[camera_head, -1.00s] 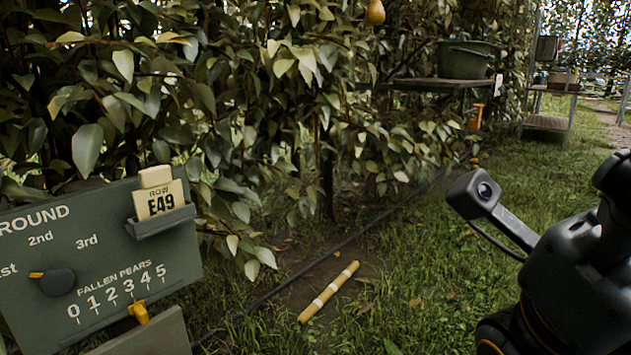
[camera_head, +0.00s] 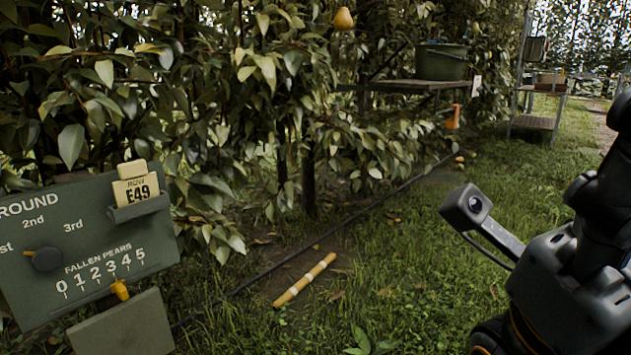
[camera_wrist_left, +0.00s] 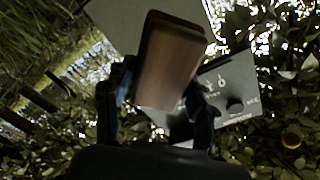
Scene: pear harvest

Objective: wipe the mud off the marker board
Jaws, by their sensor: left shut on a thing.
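The dark green marker board (camera_head: 95,262) stands tilted at the left of the head view and is cut off by the left edge. It shows "ROUND", a "FALLEN PEARS" scale, a dark knob (camera_head: 47,259), a yellow pointer (camera_head: 120,290) and a row card "E49" (camera_head: 136,190). I can make out no mud on its visible part. In the left wrist view, my left gripper (camera_wrist_left: 160,95) is shut on a brown wooden block (camera_wrist_left: 168,65). The board (camera_wrist_left: 240,92) shows behind the block, apart or touching I cannot tell. The right gripper is out of view.
A plain green panel (camera_head: 125,326) sits below the board. A yellow banded stick (camera_head: 305,280) lies on the ground. Leafy trees stand behind, with a hanging pear (camera_head: 343,18). A green bucket (camera_head: 441,62) stands on a shelf (camera_head: 415,85). Grass at centre right is open.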

